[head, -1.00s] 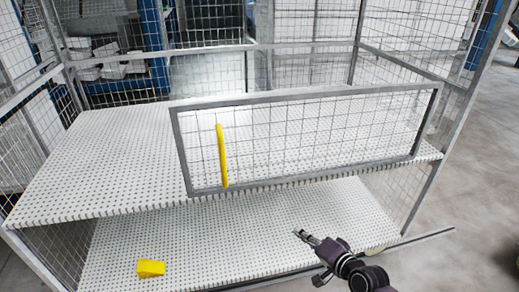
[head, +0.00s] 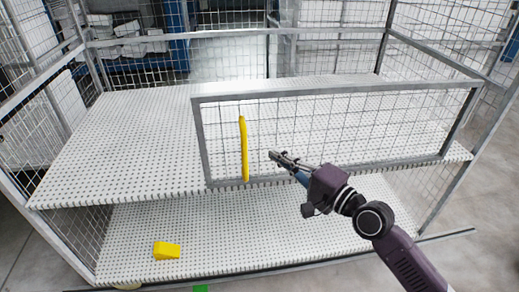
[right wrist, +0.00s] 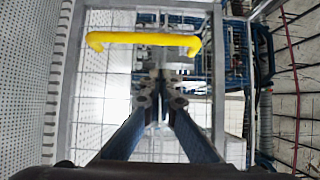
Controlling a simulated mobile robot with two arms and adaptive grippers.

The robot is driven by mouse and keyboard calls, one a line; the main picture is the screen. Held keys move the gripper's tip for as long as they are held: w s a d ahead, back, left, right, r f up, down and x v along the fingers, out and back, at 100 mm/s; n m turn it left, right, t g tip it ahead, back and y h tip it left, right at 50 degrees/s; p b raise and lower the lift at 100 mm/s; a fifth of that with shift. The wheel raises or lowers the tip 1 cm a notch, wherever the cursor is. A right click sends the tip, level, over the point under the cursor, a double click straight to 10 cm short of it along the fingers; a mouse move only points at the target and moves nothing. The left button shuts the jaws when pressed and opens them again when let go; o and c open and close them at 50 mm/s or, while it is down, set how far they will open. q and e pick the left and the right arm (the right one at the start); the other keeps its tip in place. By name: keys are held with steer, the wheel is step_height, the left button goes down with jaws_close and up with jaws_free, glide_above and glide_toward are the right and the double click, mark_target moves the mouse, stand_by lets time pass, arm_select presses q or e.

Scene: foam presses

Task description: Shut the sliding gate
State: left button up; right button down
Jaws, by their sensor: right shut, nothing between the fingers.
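The sliding gate (head: 330,93) is a grey metal frame with wire mesh on the front of the shelf cage. It covers the middle and right of the upper shelf front; the left part of that front is open. Its yellow handle (head: 244,150) is an upright bar near the gate's left edge. My right gripper (head: 272,156) is shut and empty, just right of the handle and apart from it in the head view. In the right wrist view the handle (right wrist: 145,39) lies across the picture beyond the shut fingertips (right wrist: 160,90). My left gripper is not in view.
The white perforated upper shelf (head: 120,150) is bare at the left. A yellow block (head: 167,250) sits on the lower shelf (head: 230,235). Mesh walls and posts close the sides. Grey floor (head: 470,265) lies at the right.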

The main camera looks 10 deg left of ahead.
steer(key=a+p, duration=0.2)
steer(key=a, duration=0.3)
steer(key=shift+w, duration=0.15)
steer(key=shift+a, duration=0.1)
